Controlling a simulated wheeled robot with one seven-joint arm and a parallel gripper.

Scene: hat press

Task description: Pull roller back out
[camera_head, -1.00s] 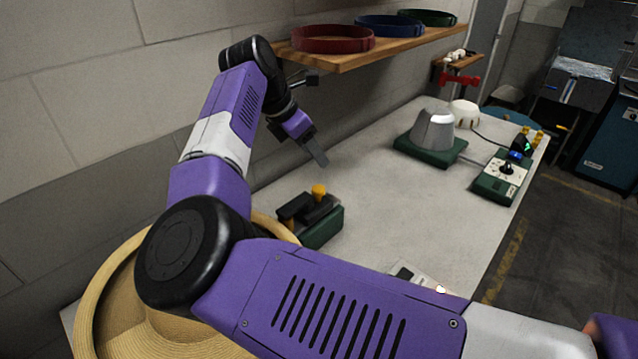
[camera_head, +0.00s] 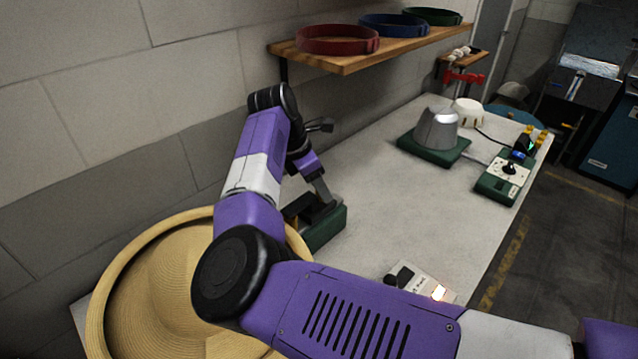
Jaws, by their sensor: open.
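A green base (camera_head: 327,232) with a dark roller part (camera_head: 297,207) on top stands on the bench, left of its middle. My gripper (camera_head: 326,198) has its fingers down at the top of this unit. The gripper is open. The fingers hide the unit's yellow knob, so I cannot tell whether they are around it or beside it.
A straw hat (camera_head: 165,290) lies at the near left. A grey form on a green plate (camera_head: 432,152) and a control box (camera_head: 503,176) stand farther right. A small panel with a lit lamp (camera_head: 420,281) is near the front edge. A shelf (camera_head: 355,62) holds several bands. The bench middle is clear.

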